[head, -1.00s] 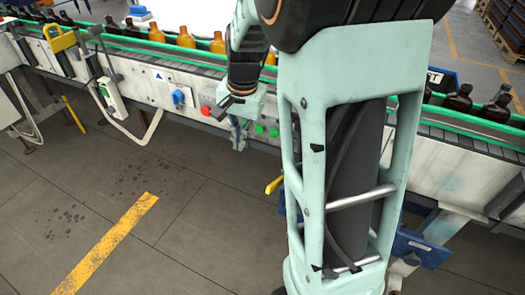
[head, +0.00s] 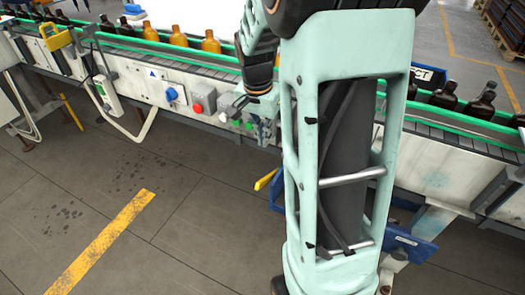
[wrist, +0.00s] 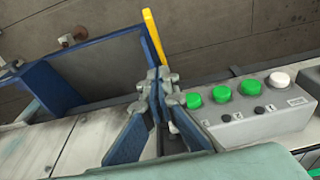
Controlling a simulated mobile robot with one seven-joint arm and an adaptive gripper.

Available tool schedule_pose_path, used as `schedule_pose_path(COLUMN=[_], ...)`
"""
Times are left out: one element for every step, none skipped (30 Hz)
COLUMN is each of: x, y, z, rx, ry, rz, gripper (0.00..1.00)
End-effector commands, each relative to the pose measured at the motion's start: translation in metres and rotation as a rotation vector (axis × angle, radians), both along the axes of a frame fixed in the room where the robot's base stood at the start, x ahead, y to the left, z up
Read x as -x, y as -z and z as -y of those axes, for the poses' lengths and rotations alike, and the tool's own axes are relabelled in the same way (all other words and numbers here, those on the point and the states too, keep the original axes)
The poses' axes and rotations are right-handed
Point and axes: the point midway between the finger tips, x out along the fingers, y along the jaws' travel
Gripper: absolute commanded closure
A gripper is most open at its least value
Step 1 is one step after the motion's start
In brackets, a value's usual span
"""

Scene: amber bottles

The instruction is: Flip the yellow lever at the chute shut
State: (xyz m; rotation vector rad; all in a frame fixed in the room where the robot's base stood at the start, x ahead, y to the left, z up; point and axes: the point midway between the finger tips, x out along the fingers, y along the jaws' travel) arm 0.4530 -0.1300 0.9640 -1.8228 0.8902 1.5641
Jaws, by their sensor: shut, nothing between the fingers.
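The yellow lever (head: 265,180) sticks out low in front of the conveyor, left of my arm's column in the head view. In the wrist view the lever (wrist: 154,37) rises just beyond my fingertips, beside the blue chute frame (wrist: 50,84). I cannot tell whether the fingers touch it. My gripper (wrist: 156,82) is shut and empty, with its fingertips together. In the head view my gripper (head: 266,132) hangs at the conveyor's front side, above the lever. The blue chute (head: 272,195) is partly hidden by my arm.
A grey control box with green buttons (wrist: 222,94) and a white button stands close to the right of my gripper in the wrist view. The conveyor (head: 205,58) carries amber bottles (head: 178,36). Another yellow handle (head: 56,37) is far left. The floor in front is clear.

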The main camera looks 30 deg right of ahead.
Motion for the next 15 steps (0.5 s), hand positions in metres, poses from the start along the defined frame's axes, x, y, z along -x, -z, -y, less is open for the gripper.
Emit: schedule_pose_path(x=[0.001, 0.000, -0.001, -0.001, -0.002, -0.002, -0.003, -0.004, -0.004, -0.005, -0.006, -0.007, -0.007, -0.005, -0.002], y=[0.010, 0.015, 0.023, 0.030, 0.036, 0.046, 0.052, 0.059, 0.067, 0.073, 0.079, 0.087, 0.092, 0.095, 0.100], z=[0.001, 0.002, 0.003, 0.003, 0.004, 0.005, 0.006, 0.006, 0.007, 0.008, 0.009, 0.010, 0.010, 0.006, 0.003], rx=[-0.002, -0.001, -0.002, -0.001, -0.001, -0.002, -0.002, -0.001, -0.001, -0.002, -0.002, -0.002, -0.002, -0.002, -0.002], ry=[0.001, 0.001, 0.001, 0.000, 0.000, 0.000, 0.000, 0.000, 0.000, 0.001, 0.001, 0.000, 0.000, -0.002, -0.003], rz=[-0.006, -0.006, -0.006, -0.006, -0.006, -0.007, -0.008, -0.006, -0.006, -0.006, -0.006, -0.005, -0.005, -0.004, -0.004], gripper=[1.00, 1.00, 1.00, 1.00, 1.00, 1.00, 1.00, 1.00, 1.00, 1.00, 1.00, 1.00, 1.00, 1.00, 1.00])
